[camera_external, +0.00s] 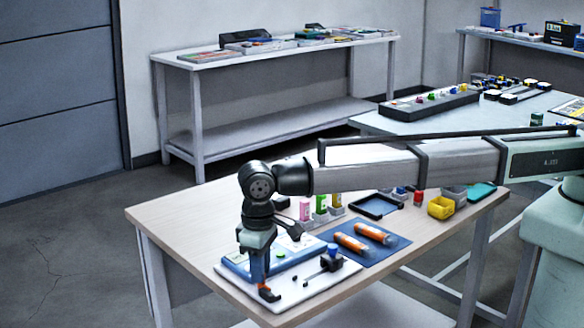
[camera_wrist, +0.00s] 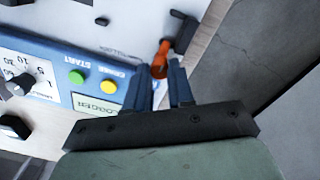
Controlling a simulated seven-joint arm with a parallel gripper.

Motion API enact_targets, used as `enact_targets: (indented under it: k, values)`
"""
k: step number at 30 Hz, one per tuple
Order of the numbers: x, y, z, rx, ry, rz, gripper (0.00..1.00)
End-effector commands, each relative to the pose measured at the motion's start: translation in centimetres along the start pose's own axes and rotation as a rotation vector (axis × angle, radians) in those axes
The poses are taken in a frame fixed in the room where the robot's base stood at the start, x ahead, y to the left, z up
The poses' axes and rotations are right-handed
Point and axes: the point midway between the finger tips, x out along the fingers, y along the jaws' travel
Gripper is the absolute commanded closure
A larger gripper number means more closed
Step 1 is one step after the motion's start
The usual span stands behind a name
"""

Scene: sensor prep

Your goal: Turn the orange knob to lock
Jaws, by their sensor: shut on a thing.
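The orange knob (camera_wrist: 160,58) shows at the tips of my gripper (camera_wrist: 160,72) in the wrist view. The two blue fingers are shut on it from both sides, and they hide part of it. In the external view, my gripper (camera_external: 259,275) points down at the front corner of the white board, and the orange knob (camera_external: 263,288) shows just below the fingers. A dark piece (camera_wrist: 183,30) lies beside the knob. The blue panel (camera_wrist: 55,70) beside it carries a green button (camera_wrist: 77,77), a yellow button (camera_wrist: 108,87) and a dial (camera_wrist: 20,84).
The white board (camera_external: 315,285) lies at the table's front edge. A blue mat (camera_external: 375,253) with two orange-handled tools lies to its right. A yellow bin (camera_external: 441,207) and a dark tray (camera_external: 377,206) stand farther back. The table's left side (camera_external: 175,212) is clear.

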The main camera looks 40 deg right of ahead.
Motion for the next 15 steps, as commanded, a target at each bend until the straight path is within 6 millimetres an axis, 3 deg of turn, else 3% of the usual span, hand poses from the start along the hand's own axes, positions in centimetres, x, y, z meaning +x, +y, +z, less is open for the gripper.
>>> enact_targets:
  k: [11, 12, 15]
  values:
    - [0.06, 0.03, 0.01, 0.002, -0.001, 0.001, 1.00]
    - [0.05, 0.03, 0.01, 0.002, -0.001, 0.001, 0.73]
    - [0.04, 0.03, 0.01, 0.002, 0.000, 0.001, 0.64]
